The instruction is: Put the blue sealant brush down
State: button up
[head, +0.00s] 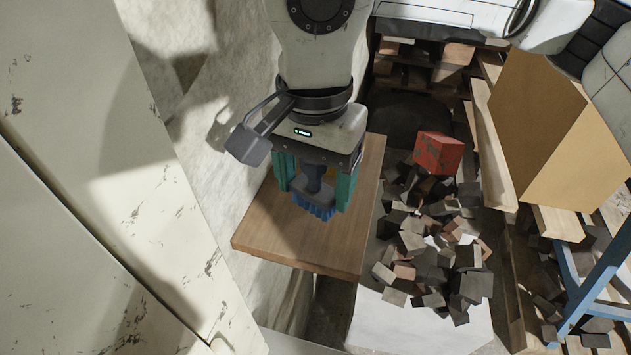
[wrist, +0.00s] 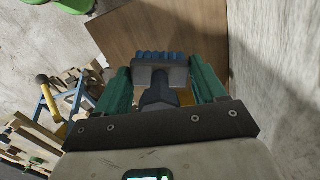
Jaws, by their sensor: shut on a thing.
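The blue sealant brush (head: 315,207) has blue bristles and a dark grey body and handle. My gripper (head: 316,190), with green fingers, is shut on it. The bristles point down over a brown wooden board or tabletop (head: 342,252). In the wrist view the brush (wrist: 160,57) sits between the fingers, with its bristles towards the wooden surface (wrist: 190,25). I cannot tell whether the bristles touch the wood. Part of the handle is hidden by the gripper.
A heap of dark blocks (head: 430,260) and a red block (head: 438,153) lie right of the wooden surface. A cardboard-coloured box (head: 535,125) stands on pallets farther right. A pale wall (head: 215,110) runs close along the left. The wood's front part is bare.

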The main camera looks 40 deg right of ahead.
jog(key=shift+s+f+p, duration=0.1)
jog(key=shift+f+p, duration=0.2)
jog(key=shift+f, duration=0.7)
jog(key=shift+f+b, duration=0.15)
jog(key=shift+b, duration=0.15)
jog(key=o, duration=1.2)
jog(key=shift+c, duration=0.2)
jog(key=shift+r+p, duration=0.3)
jog(key=shift+p, duration=0.05)
notch_tip(320, 180, up, 12)
jog(key=b, duration=0.3)
jog(key=shift+f, duration=0.1)
